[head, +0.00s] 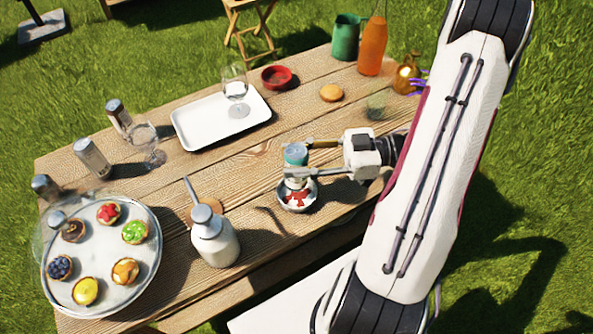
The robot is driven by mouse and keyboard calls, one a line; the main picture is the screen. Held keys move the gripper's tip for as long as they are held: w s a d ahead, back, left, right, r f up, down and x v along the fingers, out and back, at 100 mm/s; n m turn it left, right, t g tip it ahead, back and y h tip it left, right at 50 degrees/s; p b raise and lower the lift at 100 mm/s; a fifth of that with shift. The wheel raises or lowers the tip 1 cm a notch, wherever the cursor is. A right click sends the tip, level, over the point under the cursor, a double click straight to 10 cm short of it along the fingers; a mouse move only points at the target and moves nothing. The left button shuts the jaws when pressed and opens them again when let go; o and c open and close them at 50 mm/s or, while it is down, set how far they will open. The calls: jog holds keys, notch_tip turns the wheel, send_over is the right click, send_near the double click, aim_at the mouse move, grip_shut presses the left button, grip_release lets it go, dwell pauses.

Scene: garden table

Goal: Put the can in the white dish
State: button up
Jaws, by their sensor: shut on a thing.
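My gripper (312,158) reaches in from the right and is shut on a small can (296,152) with a grey top and a teal band. The can is upright between the two fingers, and its lower part is partly hidden by the near finger. A small round bowl (310,203) with red inside lies directly below the can; I cannot tell whether they touch.
Several silver canisters (92,157) and a wine glass (148,145) stand at left. A tart platter (98,290) and white pump bottle (214,240) are in front. A red bowl (277,76), bun (331,92), green mug (345,38) and orange bottle (372,45) stand behind.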

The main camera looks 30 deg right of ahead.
jog(key=shift+f, duration=0.4)
jog(key=shift+f, duration=2.05)
jog(key=shift+f, duration=0.15)
jog(key=o, duration=1.3)
jog(key=v, duration=1.2)
